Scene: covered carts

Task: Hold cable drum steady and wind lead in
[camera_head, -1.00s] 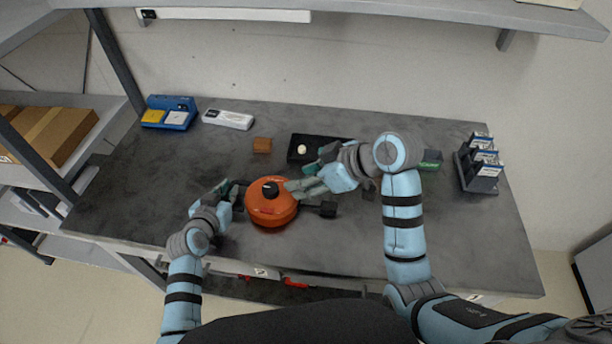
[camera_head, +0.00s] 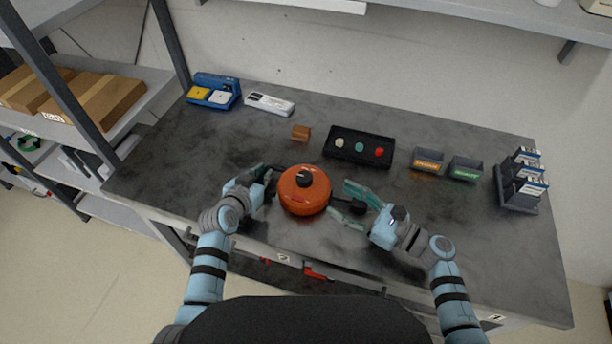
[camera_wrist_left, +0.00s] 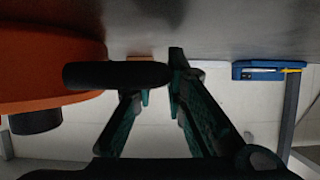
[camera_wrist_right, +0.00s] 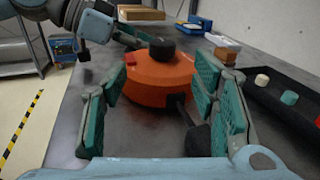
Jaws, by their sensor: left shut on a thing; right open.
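An orange cable drum (camera_head: 305,196) with a black knob (camera_head: 304,180) on top sits near the table's front edge. My left gripper (camera_head: 268,176) is at its left side, shut on the drum's dark handle; the left wrist view shows this handle (camera_wrist_left: 115,75) as a black bar running to the fingers beside the drum (camera_wrist_left: 45,55). My right gripper (camera_head: 352,199) is open at the drum's right side. In the right wrist view the drum (camera_wrist_right: 158,82) lies ahead between the spread fingers. A short black lead with a dark plug (camera_wrist_right: 200,138) comes from its slot, near the right finger.
Behind the drum are a small brown block (camera_head: 300,132) and a black panel with three coloured buttons (camera_head: 358,147). Two small bins (camera_head: 427,160) and a dark rack (camera_head: 518,185) stand at right. A blue device (camera_head: 213,90) and a white one (camera_head: 269,104) are back left. The front right is clear.

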